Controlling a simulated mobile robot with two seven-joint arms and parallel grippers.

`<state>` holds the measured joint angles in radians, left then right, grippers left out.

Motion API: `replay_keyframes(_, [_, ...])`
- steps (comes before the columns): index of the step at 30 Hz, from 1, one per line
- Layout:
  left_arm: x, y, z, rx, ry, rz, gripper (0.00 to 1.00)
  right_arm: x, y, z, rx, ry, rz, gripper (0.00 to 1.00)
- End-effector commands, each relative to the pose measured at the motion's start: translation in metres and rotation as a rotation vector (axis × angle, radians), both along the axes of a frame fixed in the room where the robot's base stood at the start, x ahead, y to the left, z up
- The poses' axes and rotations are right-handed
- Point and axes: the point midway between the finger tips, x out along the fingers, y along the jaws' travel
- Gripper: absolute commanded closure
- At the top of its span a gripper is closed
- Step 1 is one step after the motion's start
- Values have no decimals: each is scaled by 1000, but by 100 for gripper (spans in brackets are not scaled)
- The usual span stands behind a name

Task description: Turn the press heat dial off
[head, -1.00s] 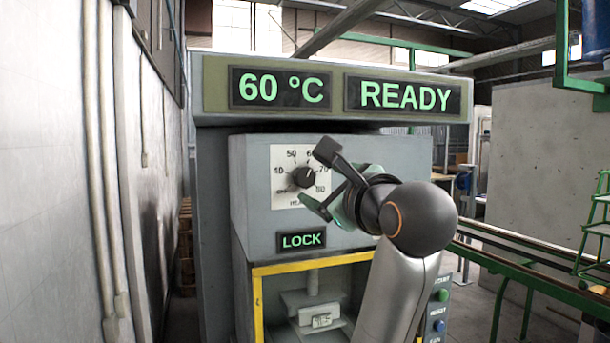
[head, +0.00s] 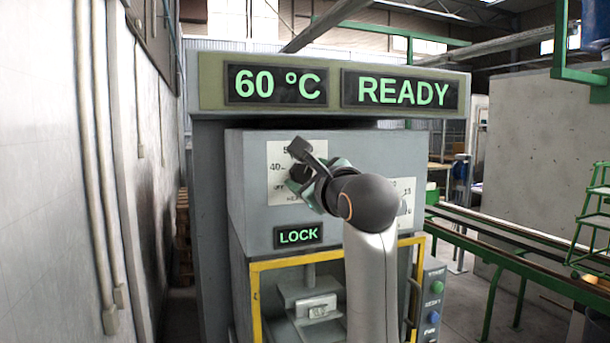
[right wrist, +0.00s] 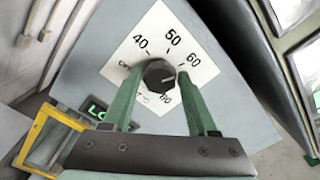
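The press heat dial (right wrist: 159,75) is a round black knob on a white scale plate (right wrist: 150,38) marked with temperatures. The plate also shows in the head view (head: 279,158), where my gripper hides much of the dial. My right gripper (right wrist: 160,77) is open, with its green fingers on either side of the dial. I cannot tell whether the fingers touch it. In the head view my right gripper (head: 302,181) is at the front of the dial. The press display (head: 277,86) reads 60 °C and the other display (head: 401,92) reads READY. My left gripper is not in view.
A LOCK sign (head: 298,235) glows below the dial. A yellow frame (head: 254,300) surrounds the press opening. A button panel (head: 434,300) is on the right. A white wall (head: 40,180) stands close on the left.

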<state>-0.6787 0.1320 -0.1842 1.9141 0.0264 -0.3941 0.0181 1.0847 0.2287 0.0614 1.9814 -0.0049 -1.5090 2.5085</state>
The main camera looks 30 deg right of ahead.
Motion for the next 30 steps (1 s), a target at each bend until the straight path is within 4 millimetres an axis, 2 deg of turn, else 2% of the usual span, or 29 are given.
replay_keyframes(2, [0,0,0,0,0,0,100,0,0,0,0,0,0,52])
replay_keyframes(15, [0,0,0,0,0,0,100,0,0,0,0,-1,1,100])
replay_keyframes(23, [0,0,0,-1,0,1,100,0,0,0,-12,2,1,100])
replay_keyframes(30, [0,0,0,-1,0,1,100,0,1,0,-101,24,3,100])
